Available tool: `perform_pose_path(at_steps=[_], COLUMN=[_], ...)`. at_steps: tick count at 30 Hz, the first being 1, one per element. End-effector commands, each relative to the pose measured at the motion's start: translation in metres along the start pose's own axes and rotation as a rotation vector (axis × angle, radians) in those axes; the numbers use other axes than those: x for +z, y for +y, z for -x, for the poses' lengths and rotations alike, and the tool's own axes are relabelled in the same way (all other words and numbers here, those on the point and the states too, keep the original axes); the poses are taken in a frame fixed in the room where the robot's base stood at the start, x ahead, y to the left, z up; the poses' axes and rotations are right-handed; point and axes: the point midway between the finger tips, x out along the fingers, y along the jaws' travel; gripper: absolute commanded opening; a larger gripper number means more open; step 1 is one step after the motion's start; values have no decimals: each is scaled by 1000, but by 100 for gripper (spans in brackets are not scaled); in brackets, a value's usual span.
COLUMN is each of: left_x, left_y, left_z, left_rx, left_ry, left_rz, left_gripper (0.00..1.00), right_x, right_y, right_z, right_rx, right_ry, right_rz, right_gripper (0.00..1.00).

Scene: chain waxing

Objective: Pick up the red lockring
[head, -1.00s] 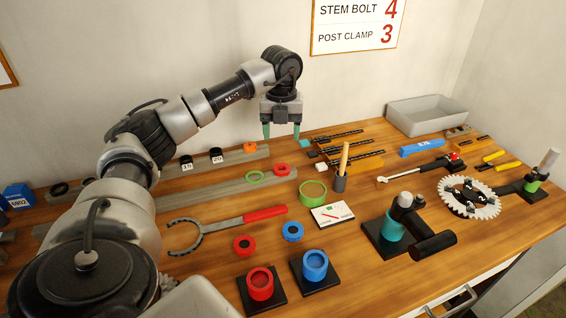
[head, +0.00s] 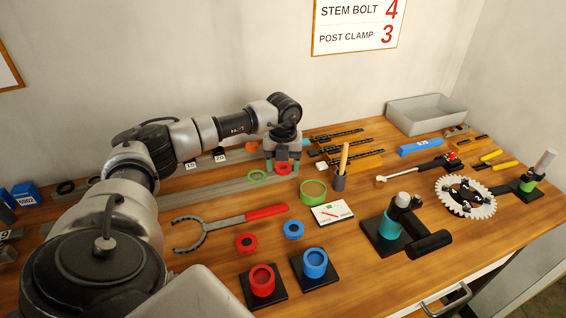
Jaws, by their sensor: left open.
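A red ring (head: 283,169) lies at the right end of the front grey rail, directly below my left gripper (head: 282,164). A second red ring (head: 247,243) with a dark centre lies flat on the bench farther front, well clear of the gripper. My right gripper is not in view.
A red-handled wrench (head: 266,212), a blue ring (head: 293,230) and red (head: 262,281) and blue (head: 315,264) cups sit in front. A wooden-handled tool (head: 343,160) stands upright to the right.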

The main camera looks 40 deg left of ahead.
Motion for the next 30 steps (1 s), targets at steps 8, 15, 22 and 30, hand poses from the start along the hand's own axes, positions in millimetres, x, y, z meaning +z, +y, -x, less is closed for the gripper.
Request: perform_pose_path(at_steps=[8, 15, 22, 30], left_x=[0, 0, 1, -2], left_y=[0, 0, 0, -4], left_z=[0, 1, 8, 44], left_rx=[-1, -1, -2, -4], left_ry=[0, -1, -2, -4], left_rz=[0, 0, 0, -4], left_gripper=[30, 26, 26, 26], right_x=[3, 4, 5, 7], right_y=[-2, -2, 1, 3], right_z=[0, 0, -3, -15], right_rx=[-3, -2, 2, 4], right_ry=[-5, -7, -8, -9], right_rz=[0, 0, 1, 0], right_gripper=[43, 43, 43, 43])
